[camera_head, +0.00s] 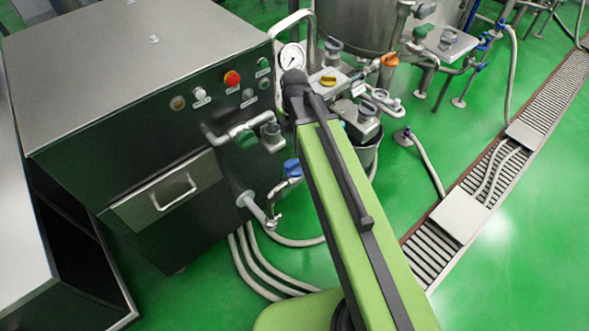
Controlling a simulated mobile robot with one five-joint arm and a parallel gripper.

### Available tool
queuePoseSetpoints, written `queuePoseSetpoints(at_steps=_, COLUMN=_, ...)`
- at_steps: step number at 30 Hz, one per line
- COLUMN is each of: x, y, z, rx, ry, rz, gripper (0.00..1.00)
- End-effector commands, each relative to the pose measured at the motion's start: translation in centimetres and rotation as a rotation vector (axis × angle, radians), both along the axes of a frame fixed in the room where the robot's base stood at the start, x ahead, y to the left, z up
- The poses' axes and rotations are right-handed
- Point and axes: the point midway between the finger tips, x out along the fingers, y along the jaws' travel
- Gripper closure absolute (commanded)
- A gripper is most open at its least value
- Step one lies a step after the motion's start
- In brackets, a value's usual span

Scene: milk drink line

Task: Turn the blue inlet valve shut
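A blue valve handle (292,168) sits on a short pipe stub low beside the front right corner of the dark steel cabinet, just left of my arm. My green arm link partly hides the area to its right. Its pipe bends down toward a grey hose. I cannot tell from this view how far the valve is turned. Smaller blue handles show on pipework at the upper right, far from the arm. My arm reaches up from the bottom to a dark joint near the pressure gauge (292,57). My gripper cannot be made out.
The cabinet (140,50) with a red button (232,78) fills the left. Behind the arm stand a steel tank (355,22), a yellow knob (328,81) and an orange handle (390,60). Hoses (262,275) lie on the green floor. A grated drain (425,255) runs along the right.

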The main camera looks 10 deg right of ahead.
Motion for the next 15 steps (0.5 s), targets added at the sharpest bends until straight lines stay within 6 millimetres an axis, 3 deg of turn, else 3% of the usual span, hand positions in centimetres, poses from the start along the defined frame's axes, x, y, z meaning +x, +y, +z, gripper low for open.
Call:
queuePoseSetpoints(at_steps=1, x=0.0, y=0.0, z=-2.2, rx=0.000, ry=0.000, rz=0.000, gripper=0.66)
queuePoseSetpoints(at_steps=9, x=0.0, y=0.0, z=-7.5, rx=0.000, ry=0.000, rz=-0.001, gripper=0.66)
queuePoseSetpoints(at_steps=15, x=0.0, y=0.0, z=-9.6, rx=0.000, ry=0.000, rz=-0.001, gripper=0.66)
